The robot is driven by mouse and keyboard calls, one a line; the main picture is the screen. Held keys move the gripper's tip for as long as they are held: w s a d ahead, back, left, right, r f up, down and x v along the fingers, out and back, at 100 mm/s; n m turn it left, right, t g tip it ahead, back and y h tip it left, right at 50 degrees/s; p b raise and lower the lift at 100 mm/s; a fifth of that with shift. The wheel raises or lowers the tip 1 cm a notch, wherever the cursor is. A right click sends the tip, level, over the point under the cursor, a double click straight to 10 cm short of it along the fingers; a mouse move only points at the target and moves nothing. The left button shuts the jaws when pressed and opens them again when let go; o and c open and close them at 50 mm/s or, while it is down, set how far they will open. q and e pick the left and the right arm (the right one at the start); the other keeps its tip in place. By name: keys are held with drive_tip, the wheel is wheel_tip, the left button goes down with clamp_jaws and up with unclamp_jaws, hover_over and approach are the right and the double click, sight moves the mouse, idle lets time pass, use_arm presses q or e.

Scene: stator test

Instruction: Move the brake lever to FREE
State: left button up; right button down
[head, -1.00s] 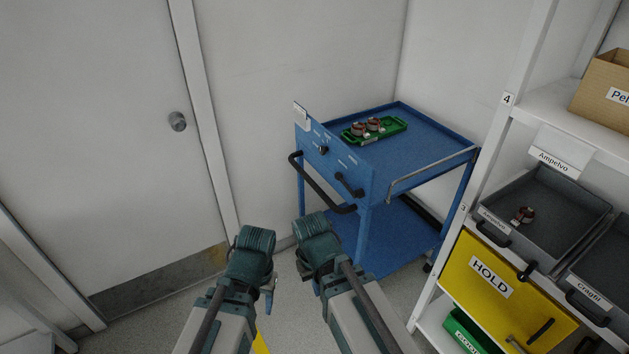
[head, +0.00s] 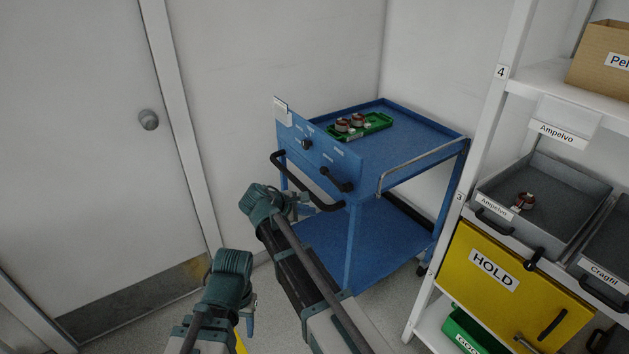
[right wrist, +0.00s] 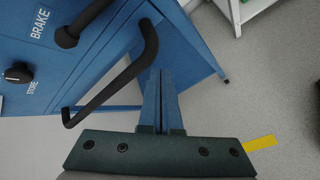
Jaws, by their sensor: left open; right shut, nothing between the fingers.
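The brake lever (head: 336,180) is a black bar on the blue front panel (head: 318,158) of a cart. It slants down to the right in the head view. In the right wrist view the lever (right wrist: 84,22) lies beside the printed word BRAKE; no FREE marking is readable. My right gripper (head: 301,204) is in front of the panel, below and left of the lever. In the right wrist view my right gripper (right wrist: 160,95) has its fingers together and empty, apart from the lever. My left gripper (head: 249,314) is open and empty, low and away from the cart.
A black push handle (head: 292,181) sticks out from the panel, between my right gripper and the lever; it crosses the right wrist view (right wrist: 118,84). A black knob (head: 306,144) is left of the lever. A green tray (head: 376,122) sits on the cart. A shelf (head: 482,140) stands right.

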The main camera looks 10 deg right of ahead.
drive_tip(key=w+a+r+n+t+h, duration=0.2)
drive_tip(key=w+a+r+n, duration=0.2)
drive_tip(key=w+r+n, duration=0.1)
drive_tip(key=shift+w+a+r+t, duration=0.15)
drive_tip(key=shift+w+t, duration=0.15)
drive_tip(key=shift+w, duration=0.45)
drive_tip(key=b+x, duration=0.4)
drive_tip(key=x, duration=0.5)
drive_tip(key=shift+w+d+f, duration=0.1)
drive_tip(key=shift+d+f, duration=0.1)
drive_tip(key=shift+d, duration=0.05)
drive_tip(key=r+p, duration=0.1)
drive_tip(key=s+d+r+p, duration=0.1)
drive_tip(key=shift+d+r, duration=0.1)
drive_tip(key=shift+r, duration=0.2)
drive_tip(key=shift+s+d+r+p, duration=0.25)
drive_tip(key=shift+r+p, duration=0.25)
drive_tip(key=shift+p, duration=0.25)
drive_tip(key=shift+r, duration=0.1)
drive_tip(key=shift+r+m, duration=0.2)
drive_tip(key=shift+m, duration=0.1)
